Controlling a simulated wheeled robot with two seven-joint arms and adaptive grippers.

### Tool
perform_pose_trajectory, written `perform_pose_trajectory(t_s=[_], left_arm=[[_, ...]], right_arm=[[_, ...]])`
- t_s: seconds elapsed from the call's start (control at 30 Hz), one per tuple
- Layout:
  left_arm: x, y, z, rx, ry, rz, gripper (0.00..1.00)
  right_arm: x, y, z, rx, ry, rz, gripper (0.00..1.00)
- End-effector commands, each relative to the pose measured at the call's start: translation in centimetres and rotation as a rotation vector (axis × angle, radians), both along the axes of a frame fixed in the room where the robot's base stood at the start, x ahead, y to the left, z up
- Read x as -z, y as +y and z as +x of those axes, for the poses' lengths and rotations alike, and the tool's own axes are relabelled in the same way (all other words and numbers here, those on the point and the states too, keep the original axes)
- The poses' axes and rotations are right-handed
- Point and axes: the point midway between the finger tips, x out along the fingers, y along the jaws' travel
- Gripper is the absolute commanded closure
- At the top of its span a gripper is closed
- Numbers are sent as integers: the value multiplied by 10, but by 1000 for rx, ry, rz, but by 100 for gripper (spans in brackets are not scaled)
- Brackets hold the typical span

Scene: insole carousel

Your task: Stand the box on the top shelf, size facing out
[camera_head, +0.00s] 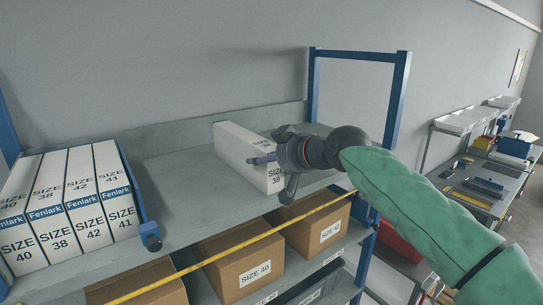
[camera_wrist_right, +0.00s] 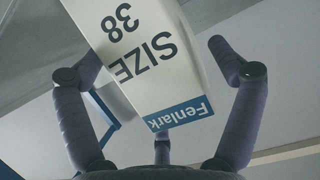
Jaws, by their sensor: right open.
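A white box (camera_head: 238,150) marked SIZE 38 rests on the top shelf (camera_head: 180,185), toward its right end, with its printed end turned to the front. My right gripper (camera_head: 276,174) is at that end, with its fingers apart. The gripper covers part of the print in the head view. My left gripper is out of view.
Several white Fenlark boxes (camera_head: 62,205) stand in a row at the shelf's left, beside a blue divider (camera_head: 139,200). Bare shelf lies between the divider and the single box. A blue post (camera_head: 397,100) rises at the right. Brown cartons (camera_head: 238,262) sit below, behind a yellow strip (camera_head: 235,252).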

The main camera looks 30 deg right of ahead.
Motion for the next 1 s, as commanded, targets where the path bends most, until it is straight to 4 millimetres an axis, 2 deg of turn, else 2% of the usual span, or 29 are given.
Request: perform_pose_trajectory(t_s=[0.17,0.6,0.8,1.0], left_arm=[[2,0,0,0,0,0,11],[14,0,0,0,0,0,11],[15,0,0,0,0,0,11],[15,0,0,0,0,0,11]], right_arm=[[-8,-1,-14,1,-4,-1,8],[-39,-7,-90,-1,-3,0,8],[-46,-8,-107,-1,-1,0,8],[-47,-8,-111,-1,0,-1,8]])
